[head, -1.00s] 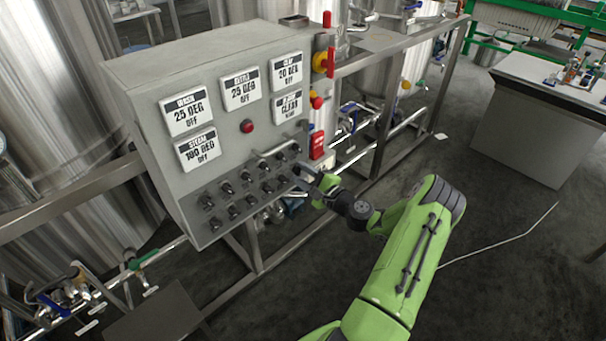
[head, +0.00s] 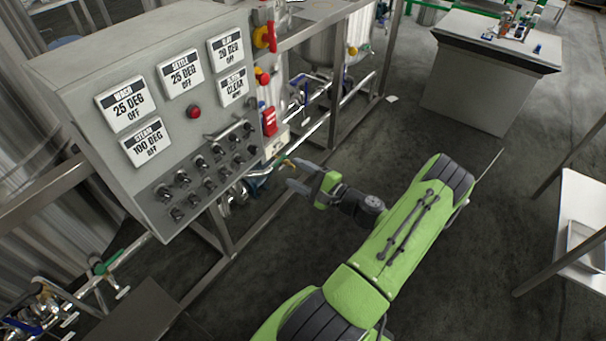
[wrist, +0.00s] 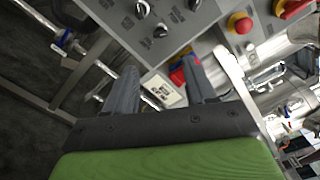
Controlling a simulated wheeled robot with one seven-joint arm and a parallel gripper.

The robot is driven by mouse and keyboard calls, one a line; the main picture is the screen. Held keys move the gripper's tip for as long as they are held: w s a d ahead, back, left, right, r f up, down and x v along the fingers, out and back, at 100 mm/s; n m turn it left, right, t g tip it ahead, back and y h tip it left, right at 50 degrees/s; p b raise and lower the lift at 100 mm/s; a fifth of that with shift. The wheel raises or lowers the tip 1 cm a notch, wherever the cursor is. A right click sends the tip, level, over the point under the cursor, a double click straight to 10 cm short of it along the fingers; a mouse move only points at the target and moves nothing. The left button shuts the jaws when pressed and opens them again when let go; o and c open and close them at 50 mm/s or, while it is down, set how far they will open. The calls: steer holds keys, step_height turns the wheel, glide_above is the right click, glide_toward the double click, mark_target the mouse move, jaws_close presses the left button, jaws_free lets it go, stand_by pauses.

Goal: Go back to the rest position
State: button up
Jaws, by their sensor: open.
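My gripper (head: 297,173) is at the end of my green arm, a little to the right of the grey control panel (head: 130,55) and clear of it. In the wrist view my gripper (wrist: 160,85) shows two grey fingers spread apart with nothing between them. Beyond the fingers the wrist view shows the lower edge of the panel with black knobs (wrist: 161,31). The panel carries several white labels, a red button (head: 194,112) and rows of black knobs (head: 200,165).
A metal frame with pipes (head: 345,105) runs behind the panel. A grey cabinet (head: 480,85) with small items on top stands at the back right. A white table (head: 582,205) stands at the right edge. The dark floor between is clear.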

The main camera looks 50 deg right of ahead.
steer(key=shift+s, duration=0.75)
steer(key=w+a+r+n+g+y+p, duration=0.1)
steer(key=w+a+r+n+g+y, duration=0.2)
steer(key=a+n, duration=0.4)
steer(key=a+r+n+g+p, duration=0.1)
steer(key=a+r+n+g, duration=0.3)
steer(key=a+g, duration=0.3)
steer(key=w+a+r+n+g+y, duration=0.25)
steer(key=a+n, duration=0.35)
steer(key=a, duration=0.3)
steer(key=s+a+r+n+h+p, duration=0.1)
steer(key=s+a+r+n+h, duration=0.2)
steer(key=s+r, duration=0.4)
steer(key=s+a+r+n+h+p, duration=0.1)
steer(key=s+a+r+n+h, duration=0.2)
steer(key=s+r, duration=0.4)
steer(key=shift+s+a+r+n, duration=0.15)
steer(key=shift+s+a+n, duration=0.25)
steer(key=shift+s+a, duration=0.5)
